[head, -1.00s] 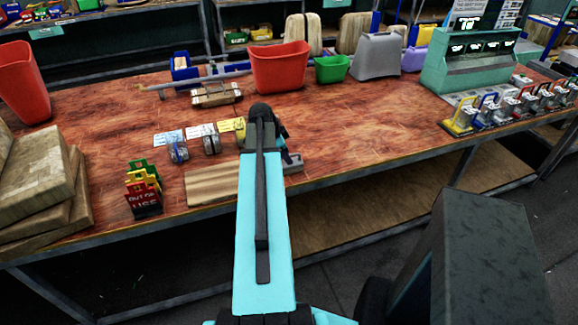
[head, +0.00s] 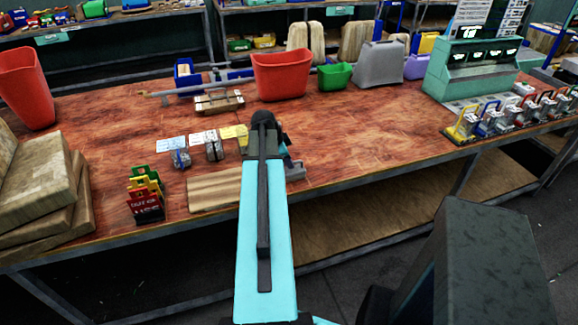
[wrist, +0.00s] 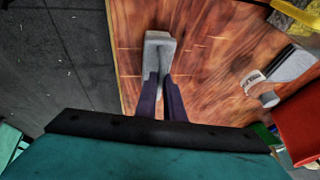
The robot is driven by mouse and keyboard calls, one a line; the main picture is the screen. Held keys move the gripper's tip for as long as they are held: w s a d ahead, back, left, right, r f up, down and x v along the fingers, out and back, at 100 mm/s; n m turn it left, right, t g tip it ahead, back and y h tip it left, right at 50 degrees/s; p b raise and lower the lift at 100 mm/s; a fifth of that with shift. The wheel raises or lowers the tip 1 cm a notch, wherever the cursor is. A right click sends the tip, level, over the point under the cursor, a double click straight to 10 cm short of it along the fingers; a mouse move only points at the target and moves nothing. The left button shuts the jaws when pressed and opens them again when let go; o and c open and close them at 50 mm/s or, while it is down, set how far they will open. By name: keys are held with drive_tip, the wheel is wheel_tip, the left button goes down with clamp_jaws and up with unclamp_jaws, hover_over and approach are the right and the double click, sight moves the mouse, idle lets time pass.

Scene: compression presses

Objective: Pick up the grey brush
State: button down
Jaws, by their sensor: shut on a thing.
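The grey brush (wrist: 159,47) shows in the wrist view as a narrow grey block over the reddish wooden bench top. The two dark fingers of my gripper (wrist: 160,80) are closed on its near end. In the head view, my arm hides most of the gripper. A grey piece, apparently the brush (head: 295,172), shows just right of my arm at the bench's front edge. I cannot tell whether the brush touches the bench.
The wooden bench (head: 345,150) is clear to the right of my arm. A red bin (head: 281,76) and green bin (head: 334,76) stand behind. Small colored clamps (head: 500,112) line the right.

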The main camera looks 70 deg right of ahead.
drive_tip(key=shift+r, duration=0.1)
drive_tip(key=shift+r+b, duration=0.85)
drive_tip(key=shift+r, duration=0.7)
drive_tip(key=w+a+r+b, duration=0.1)
drive_tip(key=w+a+b, duration=0.3)
drive_tip(key=a, duration=1)
drive_tip(key=shift+w+a+r, duration=0.2)
drive_tip(key=shift+w+r, duration=0.15)
drive_tip(key=shift+w, duration=1.1)
drive_tip(key=c, duration=2.5)
unclamp_jaws()
drive_tip(key=shift+w, duration=0.1)
clamp_jaws()
